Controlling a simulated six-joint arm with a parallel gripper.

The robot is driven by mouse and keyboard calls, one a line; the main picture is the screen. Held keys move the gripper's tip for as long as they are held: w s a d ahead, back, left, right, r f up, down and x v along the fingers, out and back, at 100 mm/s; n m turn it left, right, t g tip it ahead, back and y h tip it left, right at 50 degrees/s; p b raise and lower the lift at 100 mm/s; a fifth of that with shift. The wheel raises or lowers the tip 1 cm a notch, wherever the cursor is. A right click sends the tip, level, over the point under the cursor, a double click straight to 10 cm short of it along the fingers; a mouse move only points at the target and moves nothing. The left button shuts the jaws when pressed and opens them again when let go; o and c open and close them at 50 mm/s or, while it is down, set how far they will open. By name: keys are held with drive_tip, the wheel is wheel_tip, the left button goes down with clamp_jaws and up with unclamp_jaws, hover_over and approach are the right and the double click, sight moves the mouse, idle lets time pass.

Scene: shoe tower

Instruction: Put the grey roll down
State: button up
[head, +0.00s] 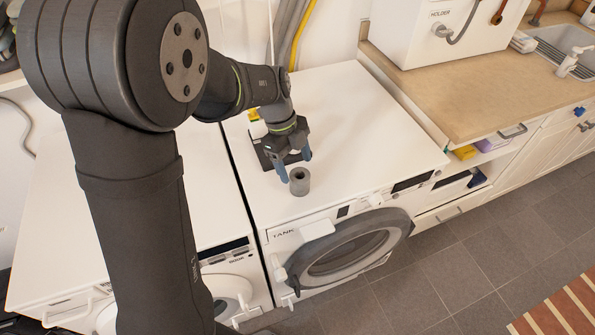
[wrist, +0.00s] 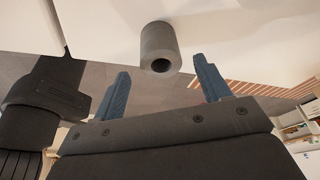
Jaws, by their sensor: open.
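The grey roll (head: 299,181) is a short hollow cylinder. It stands upright on the white top of the washing machine (head: 345,115), near the front edge. My gripper (head: 295,167) is just behind the roll, with its blue fingers apart. In the wrist view the roll (wrist: 160,48) shows its open end, beyond and between the two blue fingertips (wrist: 160,75). The fingers do not appear to touch it. Nothing is held.
A dark item with a yellow-topped object (head: 254,116) stands behind my gripper, partly hidden. The machine top is clear to the right. A wooden counter with a white holder box (head: 430,35) lies beyond. A second white machine (head: 205,190) stands left.

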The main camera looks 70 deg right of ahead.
sight(298, 173)
drive_tip(key=v, duration=0.8)
drive_tip(key=x, duration=1.1)
drive_tip(key=shift+s+f, duration=0.1)
drive_tip(key=shift+f, duration=0.1)
drive_tip(key=shift+r, duration=1.8)
drive_tip(key=shift+f, duration=0.1)
